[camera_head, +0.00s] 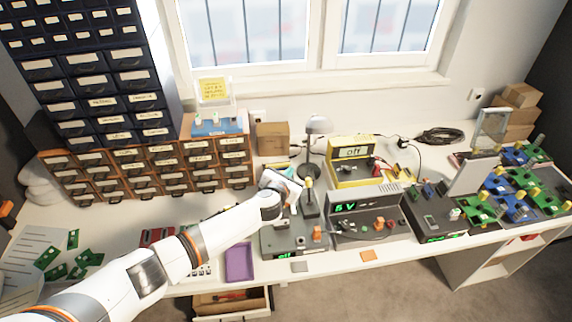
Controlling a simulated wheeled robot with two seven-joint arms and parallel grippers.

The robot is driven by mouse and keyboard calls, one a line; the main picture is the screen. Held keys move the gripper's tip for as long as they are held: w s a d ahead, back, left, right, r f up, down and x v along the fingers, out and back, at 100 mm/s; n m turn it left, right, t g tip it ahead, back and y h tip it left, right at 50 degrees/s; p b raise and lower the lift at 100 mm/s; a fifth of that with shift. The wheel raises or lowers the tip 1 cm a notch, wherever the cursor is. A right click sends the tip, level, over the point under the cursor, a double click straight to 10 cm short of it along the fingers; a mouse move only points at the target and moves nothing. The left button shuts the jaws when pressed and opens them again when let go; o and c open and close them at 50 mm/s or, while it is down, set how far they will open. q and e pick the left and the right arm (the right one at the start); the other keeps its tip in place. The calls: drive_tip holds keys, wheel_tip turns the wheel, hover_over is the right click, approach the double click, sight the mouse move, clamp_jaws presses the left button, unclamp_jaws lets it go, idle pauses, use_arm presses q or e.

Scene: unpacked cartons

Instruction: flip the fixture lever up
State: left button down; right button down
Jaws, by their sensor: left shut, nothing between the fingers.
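My left gripper (286,188) is shut and empty, above the back of the fixture and just left of the post. My arm's wrist hides part of the fixture's left and back. I cannot tell whether the gripper touches the post. My right gripper is out of view.
A grey "5 V" power unit (370,222) stands right of the fixture, with a yellow "off" unit (356,162) behind it. A desk lamp (317,128) rises behind the post. A purple tray (239,262) lies left of the fixture. Drawer cabinets (130,171) fill the back left.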

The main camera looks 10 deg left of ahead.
use_arm(q)
drive_tip(key=shift+s+a+r, duration=0.15)
drive_tip(key=shift+s+r, duration=0.15)
drive_tip(key=shift+r, duration=0.3)
drive_tip(key=shift+s+a+r, duration=0.15)
drive_tip(key=shift+s+r, duration=0.1)
drive_tip(key=shift+r, duration=0.35)
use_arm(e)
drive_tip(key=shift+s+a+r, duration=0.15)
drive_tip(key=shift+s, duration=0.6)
use_arm(q)
drive_tip(key=shift+s, duration=0.1)
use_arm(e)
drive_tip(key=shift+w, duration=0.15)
